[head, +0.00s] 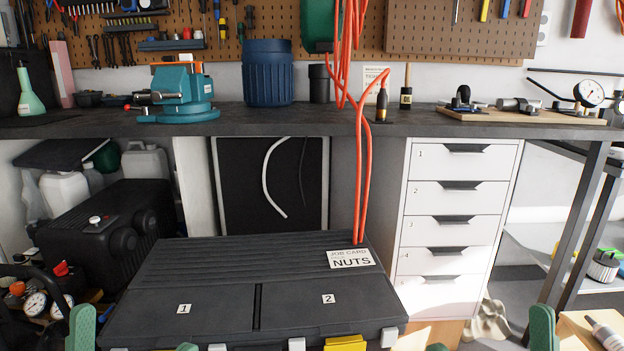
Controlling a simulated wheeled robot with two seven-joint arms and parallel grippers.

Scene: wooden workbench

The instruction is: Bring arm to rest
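My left gripper (134,338) shows only as two green fingertips at the bottom left edge of the head view. They are wide apart, in front of the left part of a black case, with nothing seen held between them. My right gripper (490,338) shows as two green fingertips at the bottom right edge, also wide apart, to the right of the case. Nothing is seen held there. The rest of both grippers and both arms are out of view. The black case (240,262) is closed, with lids marked 1 and 2 and a "JOB CARD NUTS" card (349,258) on top.
A dark workbench (330,118) spans the back, bearing a teal vise (180,92), a blue bin (267,72) and bottles. A white drawer unit (457,215) stands below it. Red hoses (364,180) hang down to the case. Gauges (35,303) lie at lower left.

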